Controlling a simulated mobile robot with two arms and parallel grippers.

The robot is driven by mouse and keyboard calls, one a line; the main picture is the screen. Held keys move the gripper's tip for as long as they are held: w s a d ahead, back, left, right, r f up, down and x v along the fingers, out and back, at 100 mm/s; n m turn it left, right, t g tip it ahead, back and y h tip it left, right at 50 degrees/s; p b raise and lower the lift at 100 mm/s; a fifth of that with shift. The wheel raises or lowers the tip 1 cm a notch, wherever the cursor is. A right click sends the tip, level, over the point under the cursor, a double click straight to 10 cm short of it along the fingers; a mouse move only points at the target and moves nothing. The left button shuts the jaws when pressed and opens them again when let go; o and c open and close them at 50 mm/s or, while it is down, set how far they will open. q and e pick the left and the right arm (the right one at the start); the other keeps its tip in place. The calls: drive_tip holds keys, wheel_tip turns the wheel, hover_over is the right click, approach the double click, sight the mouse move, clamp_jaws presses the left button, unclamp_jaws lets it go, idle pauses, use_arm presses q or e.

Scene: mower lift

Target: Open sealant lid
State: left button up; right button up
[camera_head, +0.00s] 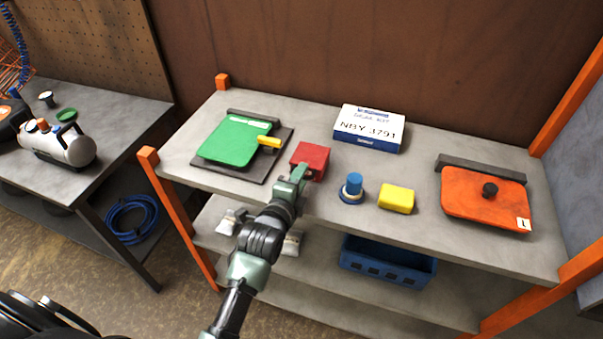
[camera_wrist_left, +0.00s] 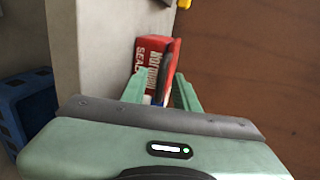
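A red sealant box (camera_head: 316,153) stands on the top shelf (camera_head: 240,192) near its front edge. In the wrist view the box (camera_wrist_left: 152,56) shows white lettering that starts with "SEAL", and a dark, narrow strip runs along its right side. My left gripper (camera_head: 298,173) is at the near side of the box. In the wrist view its two green fingers (camera_wrist_left: 160,92) are spread apart with the lower part of the box between or just beyond them. I cannot tell whether they touch it. My right gripper is not in view.
A green panel (camera_head: 234,141) lies left of the box. A blue-capped item (camera_head: 355,182), a yellow block (camera_head: 397,198) and an orange plate (camera_head: 470,195) lie to the right. A white and blue carton (camera_head: 370,128) stands behind. A blue crate (camera_head: 385,262) is below.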

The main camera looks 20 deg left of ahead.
use_arm(q)
drive_tip(key=shift+w, duration=0.3)
clamp_jaws()
drive_tip(key=shift+s+f, duration=0.1)
